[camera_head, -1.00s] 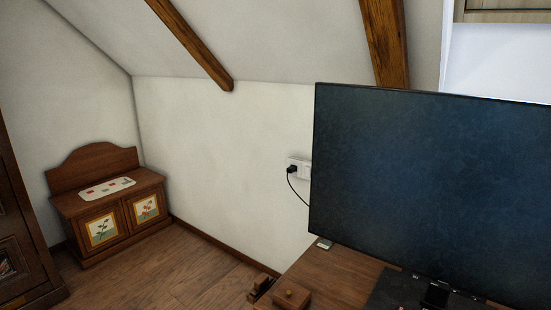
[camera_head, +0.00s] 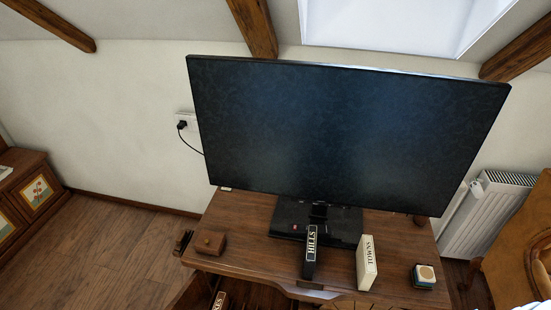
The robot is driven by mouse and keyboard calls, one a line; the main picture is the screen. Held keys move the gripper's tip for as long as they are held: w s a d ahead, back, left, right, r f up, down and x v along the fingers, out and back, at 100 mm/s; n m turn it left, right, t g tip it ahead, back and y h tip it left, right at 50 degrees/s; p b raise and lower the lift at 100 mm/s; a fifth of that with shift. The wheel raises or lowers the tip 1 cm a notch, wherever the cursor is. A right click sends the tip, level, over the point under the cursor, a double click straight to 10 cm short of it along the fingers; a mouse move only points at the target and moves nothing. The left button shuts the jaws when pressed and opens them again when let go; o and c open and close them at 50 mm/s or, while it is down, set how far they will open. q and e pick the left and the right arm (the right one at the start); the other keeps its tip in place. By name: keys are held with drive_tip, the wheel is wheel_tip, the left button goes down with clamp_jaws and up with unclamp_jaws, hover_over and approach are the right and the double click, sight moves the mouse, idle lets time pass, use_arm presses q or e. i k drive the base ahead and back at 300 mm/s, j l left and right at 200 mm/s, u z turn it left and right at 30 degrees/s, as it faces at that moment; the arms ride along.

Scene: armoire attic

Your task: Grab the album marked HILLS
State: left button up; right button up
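The album marked HILLS (camera_head: 310,252) is a thin black upright box with pale lettering on its spine. It stands on the wooden desk (camera_head: 247,238), in front of the monitor's stand. A white album marked TOWNS (camera_head: 367,263) stands to its right with a gap between them. Neither of my grippers shows in the head view.
A large dark monitor (camera_head: 340,135) stands behind the albums. A small wooden box (camera_head: 211,243) is on the desk's left, a small dark block with a pale top (camera_head: 424,276) on its right. Another dark lettered item (camera_head: 219,300) shows low, partly cut off. Floor (camera_head: 125,250) at left is clear.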

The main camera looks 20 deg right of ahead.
sight(311, 246)
drive_tip(key=z, duration=1.05)
